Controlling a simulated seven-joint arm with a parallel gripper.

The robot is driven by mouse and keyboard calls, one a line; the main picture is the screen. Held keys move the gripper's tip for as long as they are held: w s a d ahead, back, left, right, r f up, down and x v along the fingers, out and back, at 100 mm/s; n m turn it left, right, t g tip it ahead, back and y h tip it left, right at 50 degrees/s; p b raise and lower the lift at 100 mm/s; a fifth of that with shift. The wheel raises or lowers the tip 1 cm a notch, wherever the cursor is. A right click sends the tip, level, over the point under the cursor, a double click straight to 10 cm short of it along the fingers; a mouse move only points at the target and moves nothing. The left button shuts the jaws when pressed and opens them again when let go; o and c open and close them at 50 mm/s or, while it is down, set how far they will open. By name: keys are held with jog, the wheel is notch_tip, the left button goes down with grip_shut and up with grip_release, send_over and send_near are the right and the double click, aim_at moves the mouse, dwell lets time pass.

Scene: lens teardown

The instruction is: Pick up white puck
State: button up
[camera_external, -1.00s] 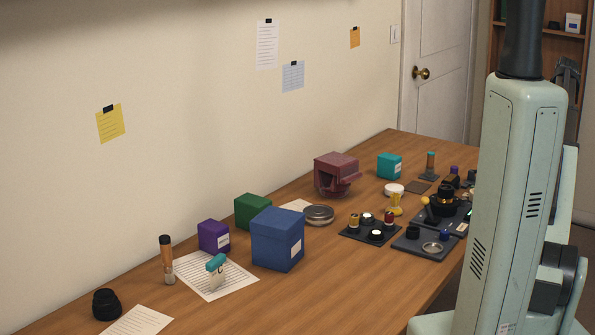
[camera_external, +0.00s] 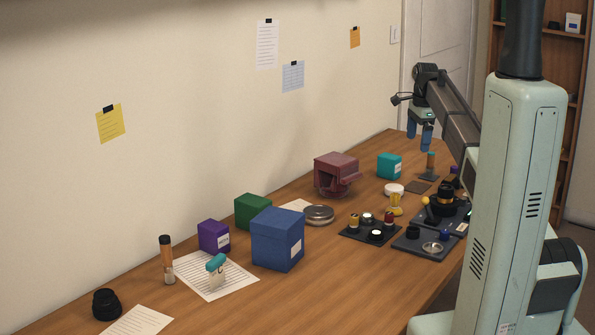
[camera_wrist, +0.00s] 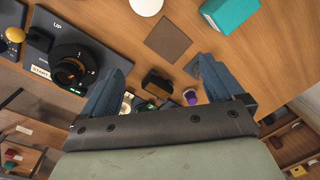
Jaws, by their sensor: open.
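A white round thing, seemingly the same puck, is cut by the top edge of the wrist view (camera_wrist: 146,5). My gripper (camera_external: 419,143) is raised above the far part of the table, blue fingers down, higher than the puck and beyond it. In the wrist view my gripper (camera_wrist: 164,62) has its fingers wide apart, with nothing held between them. The puck is ahead of the fingertips there, apart from them.
A teal box (camera_external: 389,166) and a brown square mat (camera_wrist: 168,40) are near the puck. A black device (camera_wrist: 75,68) sits on a dark board at the wrist view's left. A dark tray (camera_external: 352,235) carries small round parts. A maroon machine (camera_external: 336,175) stands further left.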

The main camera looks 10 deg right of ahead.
jog(key=s+a+f+g, duration=0.1)
jog(key=a, duration=0.6)
send_over(394, 187)
jog(key=f, duration=0.8)
jog(key=shift+s+f, duration=0.1)
jog(key=shift+s, duration=0.2)
jog(key=shift+w+d+f, duration=0.1)
jog(key=shift+w+f, duration=0.1)
jog(key=shift+f, duration=1.3)
jog(key=shift+w+f, duration=0.2)
jog(key=shift+f, duration=1.25)
jog(key=shift+c, duration=0.4)
jog(key=c, duration=1.1)
